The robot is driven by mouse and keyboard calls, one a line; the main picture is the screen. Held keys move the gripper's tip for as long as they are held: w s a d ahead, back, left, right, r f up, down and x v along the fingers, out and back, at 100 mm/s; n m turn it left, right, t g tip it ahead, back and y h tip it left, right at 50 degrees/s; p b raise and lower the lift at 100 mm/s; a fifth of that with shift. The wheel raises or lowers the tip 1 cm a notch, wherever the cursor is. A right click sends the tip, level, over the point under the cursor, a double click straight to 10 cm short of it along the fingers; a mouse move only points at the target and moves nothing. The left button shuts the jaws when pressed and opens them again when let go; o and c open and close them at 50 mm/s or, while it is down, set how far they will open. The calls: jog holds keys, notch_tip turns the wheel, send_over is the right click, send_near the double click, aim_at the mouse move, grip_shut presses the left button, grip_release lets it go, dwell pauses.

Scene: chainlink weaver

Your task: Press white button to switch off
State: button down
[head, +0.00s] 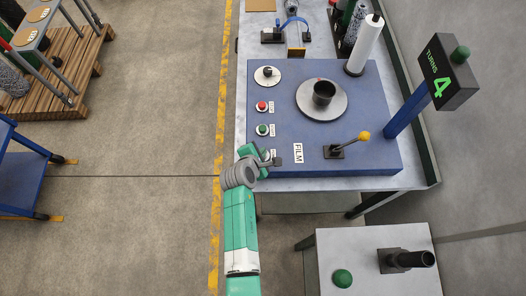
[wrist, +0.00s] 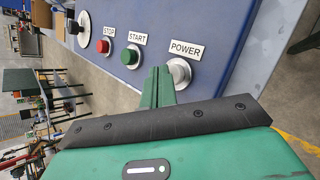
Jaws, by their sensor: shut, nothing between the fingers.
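The white button (wrist: 179,71) sits beside the POWER label (wrist: 186,50) on the blue panel (wrist: 222,25) in the wrist view. My gripper (wrist: 159,72) is shut and empty, with its green fingertips just left of the white button. I cannot tell whether they touch it. In the head view my gripper (head: 274,161) is over the lower left corner of the blue panel and mostly hides the button there.
The red STOP button (head: 262,106) and green START button (head: 262,130) are further back on the panel. A yellow-knobbed lever (head: 364,136) stands to the right. A black cup (head: 323,92) sits on a round plate. A sign (head: 447,72) reads TURNS 4.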

jog(key=shift+r, duration=0.3)
notch_tip(320, 180, up, 6)
jog(key=p, duration=0.6)
dwell(0.3)
